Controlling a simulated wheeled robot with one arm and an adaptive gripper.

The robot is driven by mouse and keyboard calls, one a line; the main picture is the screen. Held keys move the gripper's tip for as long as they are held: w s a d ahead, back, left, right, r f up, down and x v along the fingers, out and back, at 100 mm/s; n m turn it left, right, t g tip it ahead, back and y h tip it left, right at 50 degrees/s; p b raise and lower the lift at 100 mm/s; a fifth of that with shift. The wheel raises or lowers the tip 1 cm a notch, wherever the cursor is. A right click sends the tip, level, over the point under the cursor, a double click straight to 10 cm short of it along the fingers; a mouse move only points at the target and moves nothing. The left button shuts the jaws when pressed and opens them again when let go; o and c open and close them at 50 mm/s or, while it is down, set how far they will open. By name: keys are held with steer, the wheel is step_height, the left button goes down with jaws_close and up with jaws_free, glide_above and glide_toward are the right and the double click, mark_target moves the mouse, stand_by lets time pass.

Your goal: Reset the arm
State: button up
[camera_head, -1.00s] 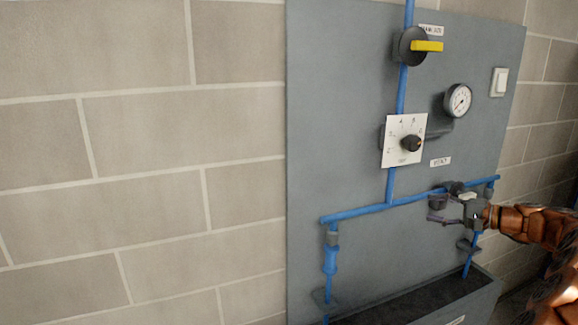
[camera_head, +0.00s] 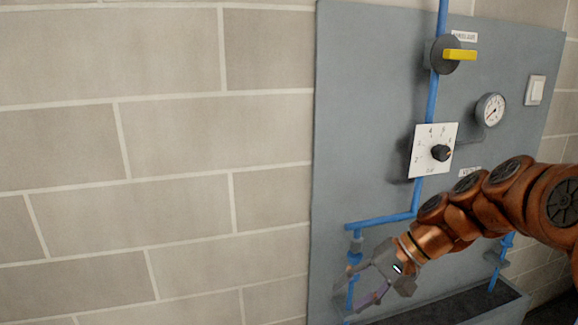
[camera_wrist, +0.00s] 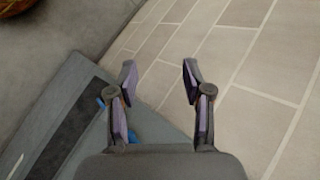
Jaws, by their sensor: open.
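My gripper (camera_head: 360,285) is in front of the lower left part of the grey panel (camera_head: 365,110) in the head view. My copper arm reaches to it from the right and covers part of the blue pipework. In the wrist view my gripper (camera_wrist: 160,78) has its two fingers spread apart, with nothing between them but the block wall behind. A piece of the blue pipe (camera_wrist: 132,137) shows beside and below the left finger.
The panel carries a yellow-handled valve (camera_head: 459,55), a dial knob plate (camera_head: 434,150), a gauge (camera_head: 491,109) and a light switch (camera_head: 535,90). A dark trough (camera_head: 455,305) sits at its foot. The block wall (camera_head: 160,140) at left is bare.

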steer(key=s+d+f+n+h, duration=0.1)
steer(key=s+d+f+h, duration=0.1)
steer(key=s, duration=0.6)
steer(key=s+d+f+n+g+h+p, duration=0.1)
steer(key=s+d+f+h, duration=0.1)
steer(key=s, duration=0.7)
steer(key=s+d+f+n+g+h, duration=0.1)
steer(key=s+d+f+h, duration=0.1)
steer(key=s, duration=0.7)
steer(key=f+h, duration=0.1)
steer(key=h, duration=0.1)
steer(key=shift+f+n+h, duration=0.3)
steer(key=shift+w, duration=0.1)
